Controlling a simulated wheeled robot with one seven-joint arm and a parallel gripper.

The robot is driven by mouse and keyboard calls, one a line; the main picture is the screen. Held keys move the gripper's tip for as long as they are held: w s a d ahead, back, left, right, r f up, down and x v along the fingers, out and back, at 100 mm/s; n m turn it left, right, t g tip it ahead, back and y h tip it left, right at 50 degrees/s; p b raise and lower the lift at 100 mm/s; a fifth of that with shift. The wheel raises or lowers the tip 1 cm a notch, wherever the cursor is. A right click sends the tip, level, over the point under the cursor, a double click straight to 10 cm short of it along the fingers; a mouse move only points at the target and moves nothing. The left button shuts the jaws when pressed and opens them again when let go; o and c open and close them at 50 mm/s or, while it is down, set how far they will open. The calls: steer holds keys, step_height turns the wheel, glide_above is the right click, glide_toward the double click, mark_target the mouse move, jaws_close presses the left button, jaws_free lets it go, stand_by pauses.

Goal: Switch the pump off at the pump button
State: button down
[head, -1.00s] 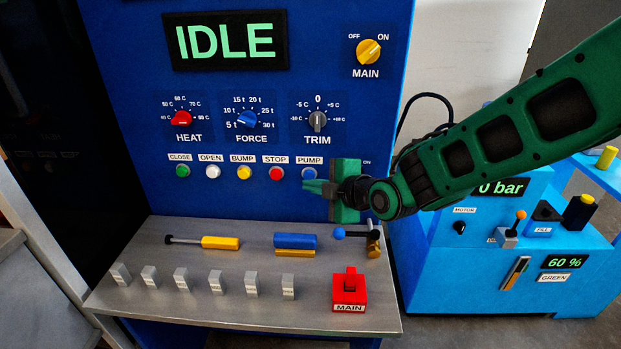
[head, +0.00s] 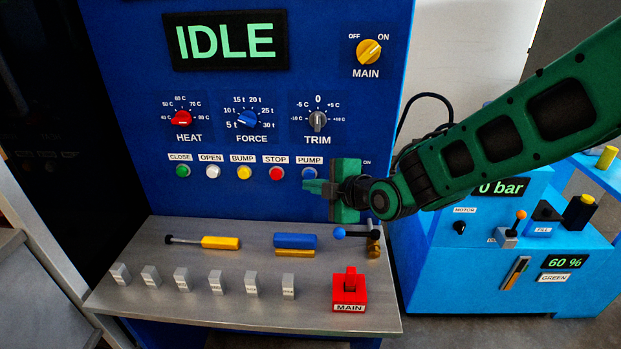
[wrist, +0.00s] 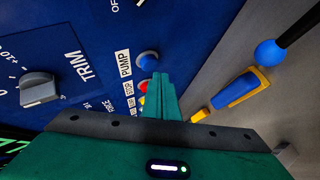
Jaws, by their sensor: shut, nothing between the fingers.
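The blue pump button (head: 309,173) sits under the PUMP label at the right end of the button row on the blue panel. My gripper (head: 308,186) is shut and empty, its fingertips just below the button in the head view. In the wrist view the pump button (wrist: 148,60) shows just beyond the fingertips (wrist: 160,78). I cannot tell whether they touch it. The display (head: 225,40) reads IDLE.
The red stop button (head: 276,173) is just left of the pump button. The trim knob (head: 318,120) is above. A shelf (head: 190,305) below carries a blue-knobbed lever (head: 340,233), several grey switches and a red main switch (head: 349,290). A blue pump unit (head: 430,285) stands at right.

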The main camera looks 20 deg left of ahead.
steer(key=shift+w+a+r, duration=0.1)
steer(key=shift+w, duration=0.25)
steer(key=shift+w+a, duration=0.1)
steer(key=shift+w, duration=0.4)
stand_by(1.0)
steer(key=shift+s, duration=0.1)
steer(key=shift+s+d, duration=0.25)
steer(key=shift+s, duration=0.55)
steer(key=shift+s+d, duration=0.2)
steer(key=shift+s, duration=0.6)
steer(key=shift+s+d, duration=0.2)
steer(key=shift+s, duration=0.65)
steer(key=shift+s+d, duration=0.2)
steer(key=shift+s, duration=0.6)
